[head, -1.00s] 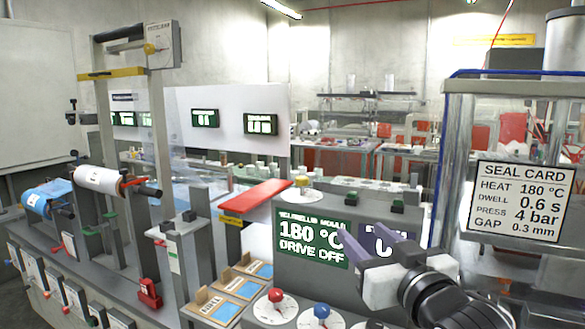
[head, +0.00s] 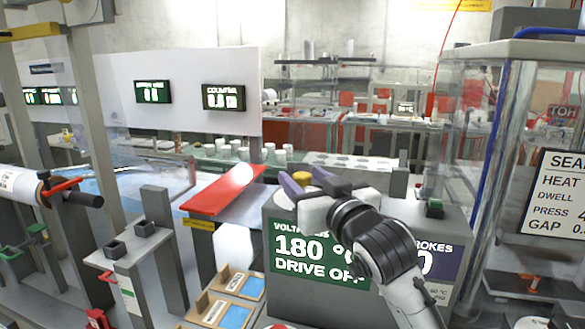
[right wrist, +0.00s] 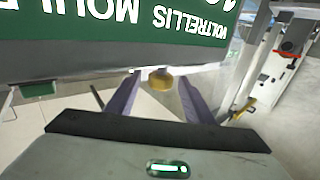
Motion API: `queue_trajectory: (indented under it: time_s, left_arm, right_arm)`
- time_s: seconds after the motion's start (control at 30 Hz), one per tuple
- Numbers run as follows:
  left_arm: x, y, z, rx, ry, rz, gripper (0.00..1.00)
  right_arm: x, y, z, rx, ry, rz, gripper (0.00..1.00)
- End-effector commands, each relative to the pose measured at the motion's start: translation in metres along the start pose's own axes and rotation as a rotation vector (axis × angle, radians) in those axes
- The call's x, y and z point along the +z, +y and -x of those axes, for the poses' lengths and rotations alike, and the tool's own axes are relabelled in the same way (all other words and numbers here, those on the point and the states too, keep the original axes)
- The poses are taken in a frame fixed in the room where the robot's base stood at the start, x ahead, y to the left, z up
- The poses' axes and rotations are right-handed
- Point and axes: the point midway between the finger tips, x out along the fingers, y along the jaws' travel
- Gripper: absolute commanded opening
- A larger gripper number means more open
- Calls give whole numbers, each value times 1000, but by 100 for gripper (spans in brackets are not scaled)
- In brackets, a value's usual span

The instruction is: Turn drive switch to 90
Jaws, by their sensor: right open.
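A yellow knob (head: 302,178) is on top of the grey machine box; its white dial disc is mostly hidden behind my right gripper. The box front has a green display (head: 315,252) reading 180 °C and DRIVE OFF. My right gripper (head: 304,186) is over the top of the box, its purple fingers apart. In the right wrist view the knob (right wrist: 160,80) shows between the two open fingers (right wrist: 157,95), near their tips. I cannot tell whether they touch it. The knob's pointer direction is not readable. My left gripper is not in view.
A green button (head: 434,208) stands on the box to the right of my gripper. A red slanted plate (head: 225,190) is to the left. A clear-walled cabinet with a seal card (head: 555,195) stands at the right. Wooden card holders (head: 225,297) lie in front.

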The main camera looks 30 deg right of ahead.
Motion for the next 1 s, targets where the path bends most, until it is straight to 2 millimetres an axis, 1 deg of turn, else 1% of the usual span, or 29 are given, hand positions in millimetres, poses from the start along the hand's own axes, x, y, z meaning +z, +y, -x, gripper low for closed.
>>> queue_trajectory:
  time_s: [0.03,0.1,0.2,0.3,0.5,0.67,0.9,1.0]
  left_arm:
    - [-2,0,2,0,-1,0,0]
    - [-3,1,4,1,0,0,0]
    - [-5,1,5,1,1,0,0]
    - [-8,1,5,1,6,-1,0]
    - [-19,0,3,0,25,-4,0]
    - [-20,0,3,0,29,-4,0]
    - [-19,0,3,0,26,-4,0]
    - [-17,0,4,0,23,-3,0]
  right_arm:
    - [-2,0,-10,1,0,0,48]
    - [-2,0,-22,1,0,1,48]
    - [-2,0,-36,0,0,1,48]
    - [-1,0,-44,0,0,0,48]
    - [0,0,-50,0,1,0,48]
    - [0,0,-49,0,1,0,48]
    - [0,0,-49,0,1,0,7]
    - [0,0,-49,1,1,0,6]
